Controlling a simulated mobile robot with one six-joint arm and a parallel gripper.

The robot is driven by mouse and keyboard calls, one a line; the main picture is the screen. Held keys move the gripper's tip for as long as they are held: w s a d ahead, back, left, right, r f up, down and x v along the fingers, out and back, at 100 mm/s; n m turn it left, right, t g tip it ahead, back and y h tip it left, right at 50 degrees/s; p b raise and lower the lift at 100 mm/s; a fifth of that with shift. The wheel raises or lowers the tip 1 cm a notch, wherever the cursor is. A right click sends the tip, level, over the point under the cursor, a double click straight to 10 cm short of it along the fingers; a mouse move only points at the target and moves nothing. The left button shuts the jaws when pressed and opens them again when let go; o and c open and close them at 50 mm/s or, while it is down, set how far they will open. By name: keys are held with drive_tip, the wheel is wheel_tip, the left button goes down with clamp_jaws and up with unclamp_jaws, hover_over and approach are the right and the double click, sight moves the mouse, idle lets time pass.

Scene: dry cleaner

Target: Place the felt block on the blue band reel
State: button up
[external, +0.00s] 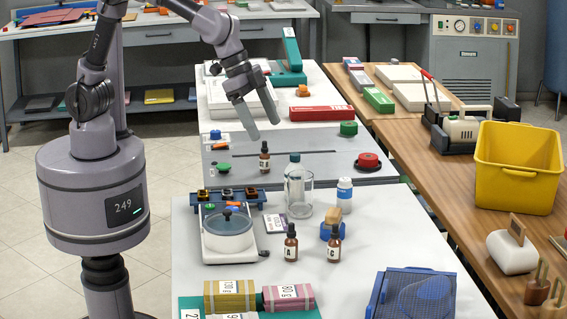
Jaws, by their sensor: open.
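A small tan block (333,215), which looks like the felt block, appears to rest on top of the reel, turned at an angle. Exact contact is too small to tell. My gripper (262,129) is open and empty, with its fingers pointing down above the grey board, well behind and left of the reel.
Brown dropper bottles (291,243) stand close to the reel, one right beside it. A glass jug (299,190) and a white-and-blue bottle (345,194) stand behind it. A white scale-like pot (228,232) is at left. Clear white tabletop lies to the right.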

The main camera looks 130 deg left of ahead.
drive_tip(key=s+d+r+m, duration=0.2)
drive_tip(key=s+d+r, duration=0.15)
drive_tip(key=s, duration=0.45)
drive_tip(key=s+d+r+m, duration=0.1)
drive_tip(key=s+d+r, duration=0.25)
drive_tip(key=s, duration=0.45)
drive_tip(key=s+d+f+m, duration=0.1)
drive_tip(key=s, duration=0.5)
drive_tip(key=s+d+f+m+t, duration=0.1)
drive_tip(key=s+f+m, duration=0.1)
drive_tip(key=s, duration=0.4)
drive_tip(key=shift+s+d+f, duration=0.15)
drive_tip(key=shift+s+d, duration=0.05)
drive_tip(key=shift+d, duration=0.1)
